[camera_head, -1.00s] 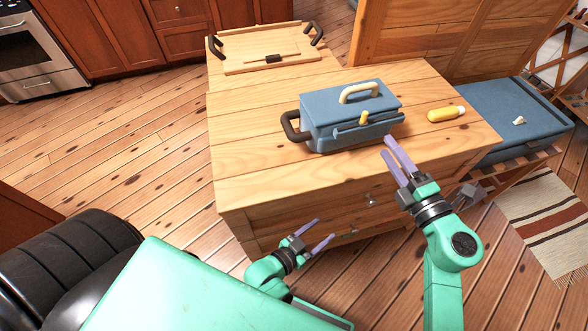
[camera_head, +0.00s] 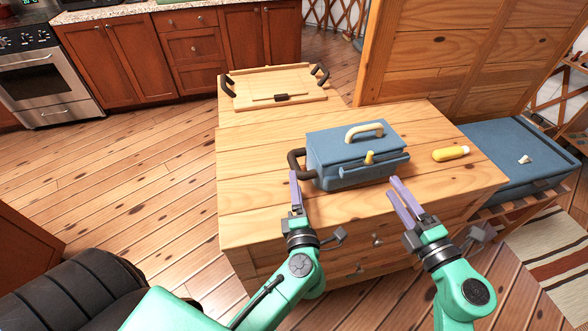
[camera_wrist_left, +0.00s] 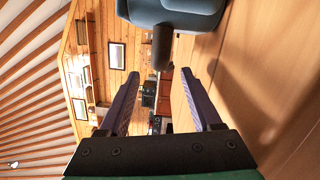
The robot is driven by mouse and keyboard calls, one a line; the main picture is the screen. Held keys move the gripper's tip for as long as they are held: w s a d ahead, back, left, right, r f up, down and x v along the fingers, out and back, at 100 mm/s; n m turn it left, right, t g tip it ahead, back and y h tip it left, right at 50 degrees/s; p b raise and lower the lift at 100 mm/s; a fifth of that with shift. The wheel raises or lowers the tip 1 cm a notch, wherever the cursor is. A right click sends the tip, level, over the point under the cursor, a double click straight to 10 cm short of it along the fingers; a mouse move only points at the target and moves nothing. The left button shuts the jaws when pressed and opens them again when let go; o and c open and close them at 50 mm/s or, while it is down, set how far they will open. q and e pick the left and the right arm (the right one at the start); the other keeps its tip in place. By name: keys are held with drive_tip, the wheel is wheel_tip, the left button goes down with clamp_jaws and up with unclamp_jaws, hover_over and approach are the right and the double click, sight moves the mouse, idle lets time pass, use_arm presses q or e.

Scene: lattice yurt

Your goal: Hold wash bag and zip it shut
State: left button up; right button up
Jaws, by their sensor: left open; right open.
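The blue wash bag (camera_head: 330,178) stands upright on the wooden chest. It has a cream handle (camera_head: 364,129) on top, a dark loop (camera_head: 296,160) on its left end and a yellow zip pull (camera_head: 369,157) on the front. My left gripper (camera_head: 295,190) is open and empty, just in front of the dark loop. In the left wrist view the loop (camera_wrist_left: 162,48) shows beyond the open fingers, with the bag (camera_wrist_left: 175,14) at the top. My right gripper (camera_head: 404,200) is open and empty, in front of the bag's right end, apart from it.
A yellow bottle (camera_head: 451,153) lies right of the bag. A wooden tray (camera_head: 275,88) with dark handles sits at the back left of the chest (camera_head: 250,180). A blue trunk (camera_head: 500,145) stands to the right, with a small white item (camera_head: 525,160) on it. The chest's left side is clear.

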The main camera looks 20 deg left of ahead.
sight(293, 163)
use_arm(q)
drive_tip(key=x, duration=0.8)
drive_tip(key=shift+w+a, duration=0.2)
drive_tip(key=shift+w, duration=0.15)
clamp_jaws()
drive_tip(key=shift+f, duration=0.15)
idle(0.4)
